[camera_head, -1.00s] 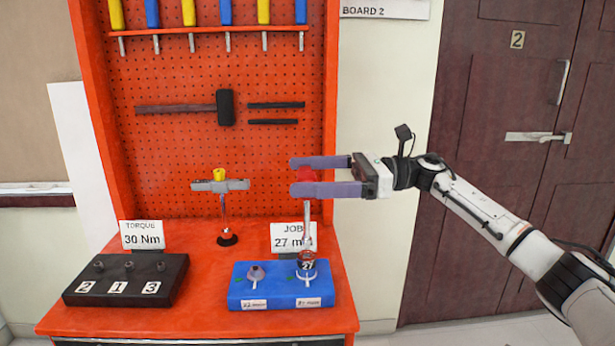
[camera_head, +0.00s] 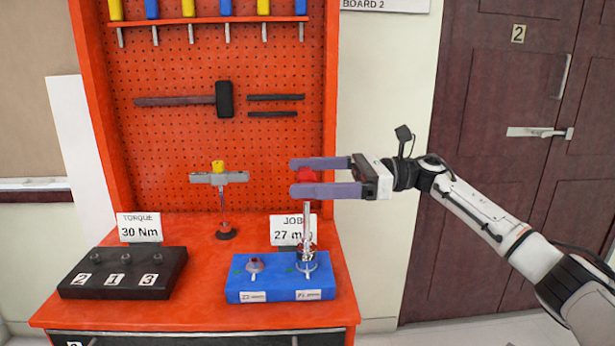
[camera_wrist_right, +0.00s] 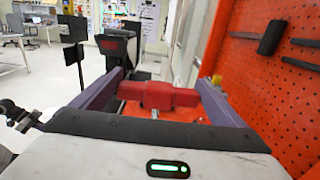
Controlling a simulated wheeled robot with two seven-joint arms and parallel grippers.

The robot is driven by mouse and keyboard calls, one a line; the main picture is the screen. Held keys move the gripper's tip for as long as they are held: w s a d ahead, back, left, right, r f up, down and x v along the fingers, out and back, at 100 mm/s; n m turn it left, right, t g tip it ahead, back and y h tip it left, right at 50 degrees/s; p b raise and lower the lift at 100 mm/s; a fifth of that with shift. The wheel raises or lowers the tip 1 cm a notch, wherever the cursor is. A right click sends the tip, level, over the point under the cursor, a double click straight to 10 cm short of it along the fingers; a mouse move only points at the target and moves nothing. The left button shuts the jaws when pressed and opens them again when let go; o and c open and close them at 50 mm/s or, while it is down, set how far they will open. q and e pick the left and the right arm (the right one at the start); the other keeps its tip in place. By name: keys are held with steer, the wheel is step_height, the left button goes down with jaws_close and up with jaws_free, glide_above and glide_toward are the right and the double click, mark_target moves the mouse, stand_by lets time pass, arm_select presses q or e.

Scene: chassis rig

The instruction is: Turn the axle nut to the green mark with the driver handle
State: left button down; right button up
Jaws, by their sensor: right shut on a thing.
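The driver handle is a red grip (camera_head: 306,175) on an upright metal shaft (camera_head: 306,218). My right gripper (camera_head: 304,177) is shut on the red grip, which also shows between the purple fingers in the right wrist view (camera_wrist_right: 165,96). The shaft's lower end stands over the right post of the blue block (camera_head: 240,286), at a socket marked 27; the axle nut under it is hidden. A small green spot (camera_head: 292,259) shows on the block near this post, too small to read well. My left gripper is not in view.
A second nut-like cone (camera_head: 255,265) sits at the block's left. A grey T-shaped tool with a yellow top (camera_head: 218,178) stands behind. The pegboard (camera_head: 180,140) rises behind.

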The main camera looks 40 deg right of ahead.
steer(key=shift+f+b, duration=0.5)
steer(key=shift+f, duration=0.1)
steer(key=shift+m+t+b, duration=0.4)
steer(key=shift+b, duration=0.3)
steer(key=shift+h, duration=0.4)
steer(key=shift+f+m+t+h+b, duration=0.1)
steer(key=shift+m+t+h+b, duration=0.25)
steer(key=shift+t+b, duration=0.25)
steer(key=shift+m+t+h+b, duration=0.35)
steer(key=shift+m+t+b, duration=0.15)
steer(key=shift+b, duration=0.1)
